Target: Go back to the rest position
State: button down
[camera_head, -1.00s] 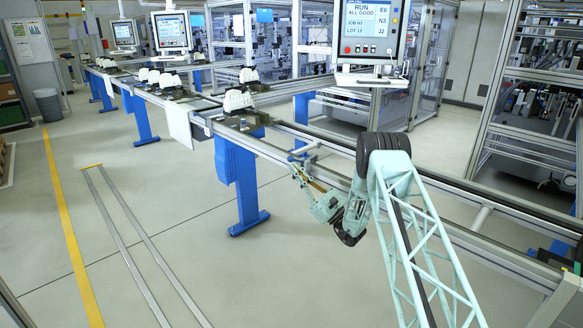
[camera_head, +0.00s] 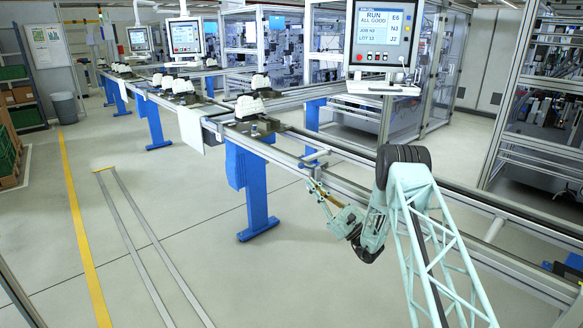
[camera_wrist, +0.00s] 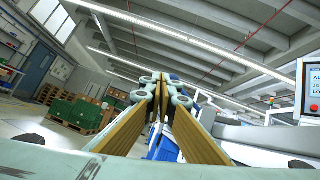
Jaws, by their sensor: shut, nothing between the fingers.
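My gripper (camera_head: 316,188) is at the end of my pale green arm, beside the front rail of the conveyor line (camera_head: 380,188) in the head view. It points up and to the left. In the wrist view my gripper (camera_wrist: 159,82) shows its tan-lined fingers meeting at the tips, with nothing between them. The wrist camera looks upward towards the ceiling and the far wall.
White parts on dark carriers (camera_head: 250,108) stand along the conveyor. A blue support leg (camera_head: 257,195) is left of my gripper. A monitor (camera_head: 383,38) reads "RUN ALL GOOD". Green crates on pallets (camera_wrist: 82,113) show in the wrist view.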

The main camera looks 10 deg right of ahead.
jog(key=s+a+r+n+g+y, duration=0.1)
jog(key=s+a+r+n+g, duration=0.3)
jog(key=s+a+r+g, duration=0.35)
jog(key=s+a+r+n+g+y, duration=0.2)
jog(key=s+a+r+n+g, duration=0.2)
jog(key=a+r, duration=0.55)
jog(key=s+a+r+n+g+h, duration=0.25)
jog(key=s+r, duration=0.25)
jog(key=s, duration=0.5)
jog(key=s+a+r+n+g+h, duration=0.25)
jog(key=s+a+r+g, duration=0.2)
jog(key=s, duration=0.55)
jog(key=s+d+r+n+h, duration=0.1)
jog(key=s+d+n+h, duration=0.25)
jog(key=s, duration=0.95)
jog(key=s+d+n+h, duration=0.2)
jog(key=s+h, duration=0.2)
jog(key=s, duration=0.8)
jog(key=s+d+f+n+t+h, duration=0.2)
jog(key=s+d+n+t+h, duration=0.3)
jog(key=s+d, duration=1.3)
jog(key=shift+s+d+h, duration=0.3)
jog(key=shift+s+h, duration=0.15)
jog(key=shift+h, duration=1.1)
